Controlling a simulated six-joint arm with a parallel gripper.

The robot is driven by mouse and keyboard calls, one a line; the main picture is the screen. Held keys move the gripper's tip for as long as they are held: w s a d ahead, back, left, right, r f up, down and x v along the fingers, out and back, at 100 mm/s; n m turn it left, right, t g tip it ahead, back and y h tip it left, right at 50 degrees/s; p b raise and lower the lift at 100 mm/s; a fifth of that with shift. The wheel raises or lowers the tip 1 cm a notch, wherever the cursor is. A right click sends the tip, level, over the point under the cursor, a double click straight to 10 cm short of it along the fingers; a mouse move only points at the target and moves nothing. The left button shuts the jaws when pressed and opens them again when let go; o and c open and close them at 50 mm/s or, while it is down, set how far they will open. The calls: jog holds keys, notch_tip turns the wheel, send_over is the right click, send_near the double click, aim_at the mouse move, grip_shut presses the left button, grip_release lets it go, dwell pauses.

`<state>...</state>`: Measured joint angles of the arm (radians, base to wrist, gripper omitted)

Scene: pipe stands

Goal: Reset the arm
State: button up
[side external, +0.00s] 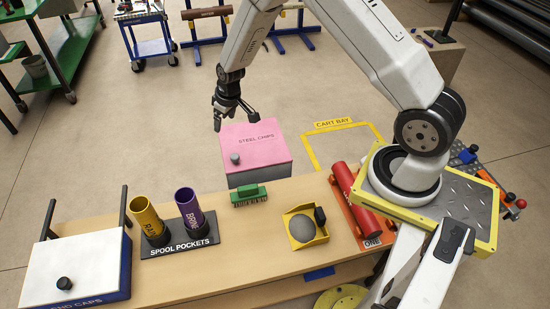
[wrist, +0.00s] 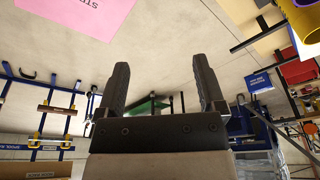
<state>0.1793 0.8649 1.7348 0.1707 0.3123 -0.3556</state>
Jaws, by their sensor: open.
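My gripper (side external: 231,114) hangs above and behind the pink-lidded steel chips box (side external: 262,142), apart from the bench top. In the wrist view my gripper (wrist: 163,92) shows two dark fingers spread wide with nothing between them. The pink lid (wrist: 100,18) of the box shows at the top left of the wrist view. My arm reaches from its yellow-edged base at the right, up and over to the left.
Open floor lies behind.

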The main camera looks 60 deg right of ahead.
jog(key=s+a+r, duration=0.4)
jog(key=s+r, duration=0.3)
jog(key=s, duration=0.3)
jog(key=s+a+r, duration=0.4)
jog(key=s+r, duration=0.3)
jog(key=s, duration=0.4)
jog(key=shift+s, duration=0.25)
jog(key=shift+w, duration=0.1)
jog(key=shift+c, duration=0.2)
jog(key=w+d+f+t, duration=0.2)
jog(key=w+d+f, duration=0.25)
jog(key=w, duration=0.25)
jog(key=w+d+f+n+t, duration=0.1)
jog(key=w+d+f, duration=0.2)
jog(key=w+f, duration=0.25)
jog(key=w+d+f+t, duration=0.2)
jog(key=w+d+f, duration=0.25)
jog(key=w, duration=0.25)
jog(key=s+d+f+t+y, duration=0.1)
jog(key=d+f+t, duration=0.1)
jog(key=f, duration=0.8)
jog(key=s+d+f+t+y, duration=0.1)
jog(key=s+d+f+t, duration=0.1)
jog(key=f, duration=0.8)
jog(key=shift+f+n+t, duration=0.3)
jog(key=shift+t, duration=0.5)
